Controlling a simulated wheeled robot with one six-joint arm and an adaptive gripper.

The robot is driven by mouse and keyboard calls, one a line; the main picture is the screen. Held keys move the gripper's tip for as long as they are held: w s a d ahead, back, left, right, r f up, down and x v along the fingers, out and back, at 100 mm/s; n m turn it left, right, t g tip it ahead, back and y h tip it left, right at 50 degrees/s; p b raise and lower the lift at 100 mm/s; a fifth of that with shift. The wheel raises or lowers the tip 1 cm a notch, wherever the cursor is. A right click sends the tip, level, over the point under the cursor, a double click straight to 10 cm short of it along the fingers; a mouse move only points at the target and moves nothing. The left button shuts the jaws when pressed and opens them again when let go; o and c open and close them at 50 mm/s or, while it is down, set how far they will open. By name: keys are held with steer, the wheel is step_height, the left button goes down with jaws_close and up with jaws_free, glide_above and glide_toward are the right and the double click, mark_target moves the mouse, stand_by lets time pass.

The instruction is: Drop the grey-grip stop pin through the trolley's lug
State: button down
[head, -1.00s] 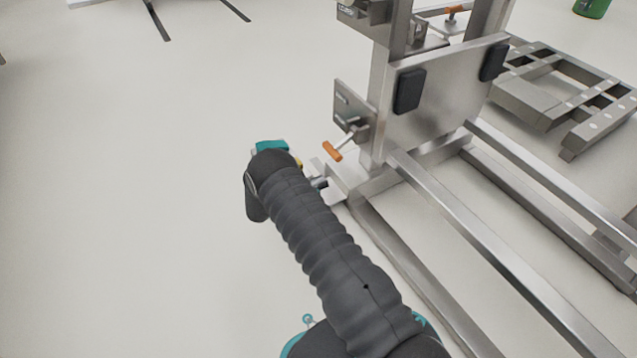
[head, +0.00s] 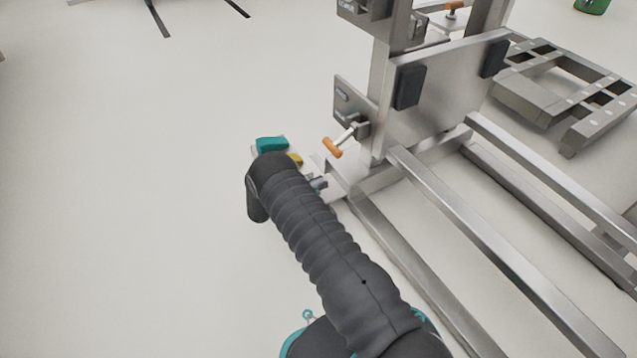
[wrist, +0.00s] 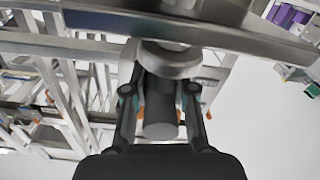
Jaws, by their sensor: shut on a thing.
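In the wrist view my gripper (wrist: 160,88) is shut on the grey-grip stop pin (wrist: 160,125), with one dark finger on each side of its grey cylinder. A pale round collar sits just beyond the cylinder. The pin's far end is hidden, so I cannot tell whether it is in a hole. A wide metal edge (wrist: 215,32) crosses just beyond the collar. The steel trolley (head: 450,200) stands at the right in the head view. I cannot pick out its lug for certain. In the head view my dark sleeved arm hides most of the gripper.
An orange-handled pin (head: 333,148) sticks out of the trolley's side bracket. A teal item (head: 272,145) and a yellow item (head: 295,159) show just beyond my arm. A metal frame (head: 565,90) lies at the right. The floor at left is clear.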

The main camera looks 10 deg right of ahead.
mark_target(312, 184)
stand_by(0.3)
steer(key=c, duration=0.9)
jaws_free()
steer(key=shift+o, duration=0.2)
steer(key=shift+r+p, duration=0.5)
steer(key=shift+r, duration=1.2)
steer(key=shift+b+v, duration=0.5)
steer(key=shift+v, duration=0.85)
steer(key=v, duration=1.3)
steer(key=shift+a, duration=0.2)
